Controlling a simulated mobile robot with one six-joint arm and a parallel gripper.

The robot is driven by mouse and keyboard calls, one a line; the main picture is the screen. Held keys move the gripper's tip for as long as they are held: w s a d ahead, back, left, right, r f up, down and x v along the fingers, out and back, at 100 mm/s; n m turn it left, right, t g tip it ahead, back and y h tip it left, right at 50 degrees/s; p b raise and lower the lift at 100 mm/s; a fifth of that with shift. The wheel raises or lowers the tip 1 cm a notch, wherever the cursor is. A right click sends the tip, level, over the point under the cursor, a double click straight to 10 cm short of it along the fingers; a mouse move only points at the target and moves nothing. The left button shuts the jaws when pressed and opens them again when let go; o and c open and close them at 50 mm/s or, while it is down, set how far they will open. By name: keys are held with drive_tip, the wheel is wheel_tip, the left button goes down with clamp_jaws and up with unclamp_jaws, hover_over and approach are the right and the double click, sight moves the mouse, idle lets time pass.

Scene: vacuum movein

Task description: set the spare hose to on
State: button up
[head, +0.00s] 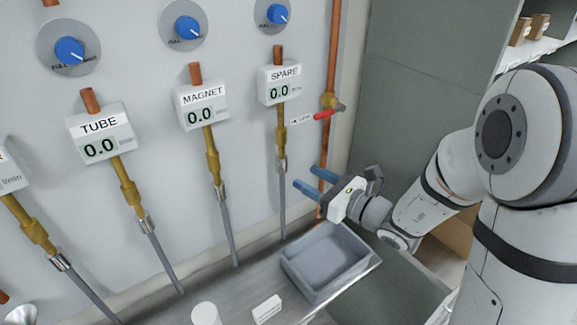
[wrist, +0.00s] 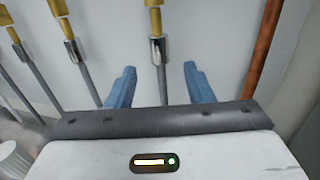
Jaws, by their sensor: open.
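In the head view the SPARE meter (head: 281,84) reads 0.0, and its blue knob (head: 277,14) on a round grey dial sits above it at the top edge. The spare hose (head: 282,200) hangs grey from a brass fitting below the meter. In the wrist view the hose (wrist: 162,84) and its silver collar (wrist: 158,50) show between my two fingers. My gripper (head: 311,180) is open and empty, with its blue fingers pointing toward the wall, below and to the right of the SPARE meter. I cannot tell whether the fingers touch the hose.
TUBE (head: 100,134) and MAGNET (head: 202,103) meters with blue knobs are to the left. A red-handled valve (head: 328,113) sits on the copper pipe (head: 333,60) at right. A grey tray (head: 290,262) stands on the counter below, near a white block (head: 267,309).

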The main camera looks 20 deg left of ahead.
sight(286, 166)
drive_tip(key=p+x, duration=0.1)
drive_tip(key=x, duration=0.6)
drive_tip(key=shift+p, duration=0.4)
drive_tip(key=shift+c, duration=0.5)
clamp_jaws()
